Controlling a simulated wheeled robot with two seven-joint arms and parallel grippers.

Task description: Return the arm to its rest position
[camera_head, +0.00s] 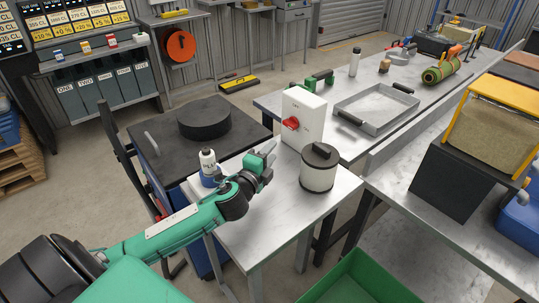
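My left arm reaches in from the lower left as a green and black arm, stretched out over the small metal table (240,225). My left gripper (268,147) is at its far end, above the table's back part. Its pale fingers point up and to the right, close to the white box with a red knob (303,118). I see nothing held between them, but their gap is too small to tell. A white bottle with a blue base (208,163) stands just left of the wrist. My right gripper is not in view.
A white canister with a black lid (318,171) stands right of the gripper. A green bin (362,280) is at the bottom. A long bench holds a metal tray (376,107) and turf roll (441,72).

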